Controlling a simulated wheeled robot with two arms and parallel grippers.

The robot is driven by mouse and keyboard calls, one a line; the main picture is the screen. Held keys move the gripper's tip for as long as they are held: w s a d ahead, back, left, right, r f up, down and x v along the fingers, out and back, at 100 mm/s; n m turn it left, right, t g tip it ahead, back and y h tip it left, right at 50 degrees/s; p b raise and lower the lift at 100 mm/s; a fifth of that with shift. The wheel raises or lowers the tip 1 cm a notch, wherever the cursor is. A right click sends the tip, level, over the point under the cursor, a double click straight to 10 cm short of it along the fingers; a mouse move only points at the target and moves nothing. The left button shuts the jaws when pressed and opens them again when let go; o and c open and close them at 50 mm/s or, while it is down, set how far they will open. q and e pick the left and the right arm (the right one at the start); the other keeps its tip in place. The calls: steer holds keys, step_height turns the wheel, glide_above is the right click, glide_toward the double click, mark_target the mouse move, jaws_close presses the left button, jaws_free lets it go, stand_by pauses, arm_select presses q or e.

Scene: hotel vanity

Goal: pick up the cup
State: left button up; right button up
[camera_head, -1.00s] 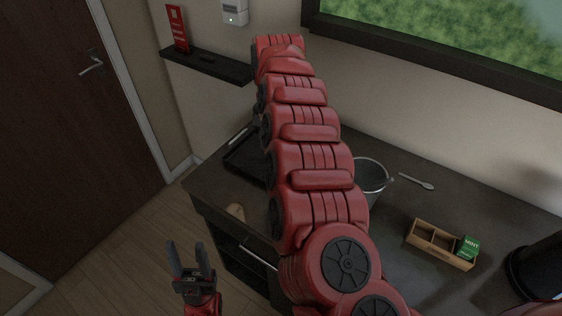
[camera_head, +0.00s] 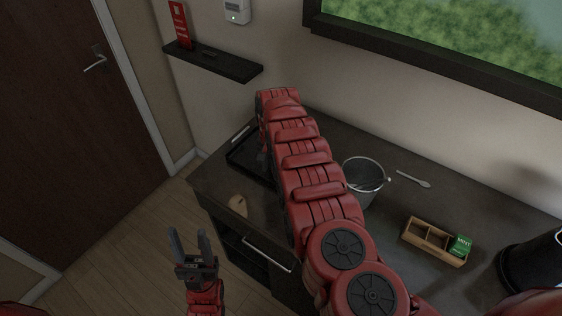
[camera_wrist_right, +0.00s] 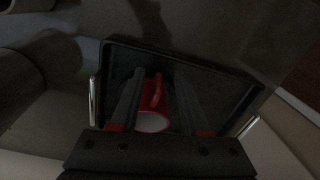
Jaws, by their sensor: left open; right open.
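A red cup (camera_wrist_right: 156,104) with a white inside shows in the right wrist view on a black tray (camera_wrist_right: 225,77). Its red handle points up in the picture. My right gripper (camera_wrist_right: 159,73) is open, with one finger on each side of the cup in that view; no contact is visible. In the head view my right arm hides the cup and gripper; part of the tray (camera_head: 245,157) shows left of the arm. My left gripper (camera_head: 190,238) is open and empty, in front of the counter at lower left.
On the dark counter (camera_head: 395,215) stand a metal bucket (camera_head: 365,184), a spoon (camera_head: 413,179), a wooden box (camera_head: 434,243) with a green packet (camera_head: 460,245) and a black vessel (camera_head: 530,265). A wall shelf (camera_head: 212,62) is above the tray. A tan object (camera_head: 238,205) lies near the front edge.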

steer(key=shift+f, duration=1.05)
jaws_close()
stand_by(0.6)
